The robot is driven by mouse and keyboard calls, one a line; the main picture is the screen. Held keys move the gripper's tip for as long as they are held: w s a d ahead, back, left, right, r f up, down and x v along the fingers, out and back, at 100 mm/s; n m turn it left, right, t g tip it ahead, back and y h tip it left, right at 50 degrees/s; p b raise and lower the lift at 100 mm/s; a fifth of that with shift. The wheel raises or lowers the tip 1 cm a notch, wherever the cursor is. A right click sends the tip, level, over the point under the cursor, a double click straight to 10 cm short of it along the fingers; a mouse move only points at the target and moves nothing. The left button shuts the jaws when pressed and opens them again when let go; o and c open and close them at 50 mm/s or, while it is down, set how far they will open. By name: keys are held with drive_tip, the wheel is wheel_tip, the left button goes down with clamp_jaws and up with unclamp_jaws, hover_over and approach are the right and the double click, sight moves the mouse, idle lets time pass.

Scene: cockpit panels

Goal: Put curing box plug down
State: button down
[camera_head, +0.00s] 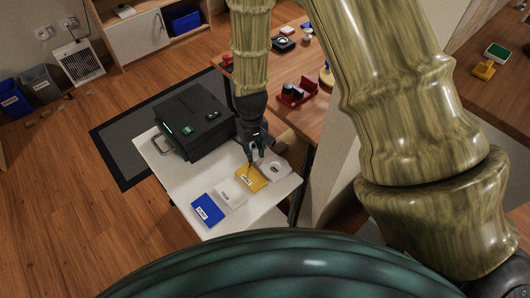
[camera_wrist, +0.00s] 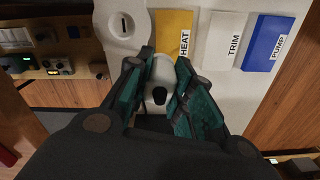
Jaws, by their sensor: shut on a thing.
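A pale plug (camera_wrist: 158,78) with a dark end sits between the teal fingers of my gripper (camera_wrist: 165,62) in the wrist view. My gripper is shut on it. In the head view my gripper (camera_head: 260,152) is over the right part of the white table (camera_head: 165,163), by the yellow HEAT card (camera_head: 250,179). The plug is mostly hidden there, and whether it touches the table I cannot tell. The black curing box (camera_head: 185,110), with a green-lit button, stands on the table to the left of my gripper.
A white round piece with a slot (camera_wrist: 124,27) lies beside the yellow card (camera_wrist: 174,28). The white TRIM card (camera_wrist: 228,38) and blue PUMP card (camera_wrist: 272,42) lie in line with it. A wooden bench (camera_head: 310,55) with small parts stands behind.

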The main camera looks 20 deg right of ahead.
drive_tip(key=s+f+n+b, duration=0.1)
drive_tip(key=s+b, duration=0.1)
drive_tip(key=s+f+b, duration=0.2)
drive_tip(key=s+f+n+b, duration=0.1)
drive_tip(key=s+b, duration=0.1)
drive_tip(key=shift+s+a+f+n, duration=0.1)
drive_tip(key=shift+a+f+n, duration=0.2)
drive_tip(key=shift+a, duration=0.1)
drive_tip(key=shift+n, duration=0.3)
drive_tip(key=w+d, duration=0.1)
drive_tip(key=w, duration=0.4)
drive_tip(key=w+f, duration=0.1)
drive_tip(key=w, duration=0.3)
drive_tip(key=w+d+p, duration=0.1)
drive_tip(key=w, duration=0.4)
drive_tip(key=shift+w+d+f, duration=0.3)
drive_tip(key=shift+w+f, duration=0.05)
drive_tip(key=shift+f+p, duration=0.35)
drive_tip(key=shift+f, duration=1.35)
drive_tip(key=shift+f, duration=0.45)
drive_tip(key=c, duration=1.3)
unclamp_jaws()
drive_tip(key=shift+o, duration=0.2)
wheel_tip(320, 180, up, 13)
drive_tip(key=shift+b, duration=0.45)
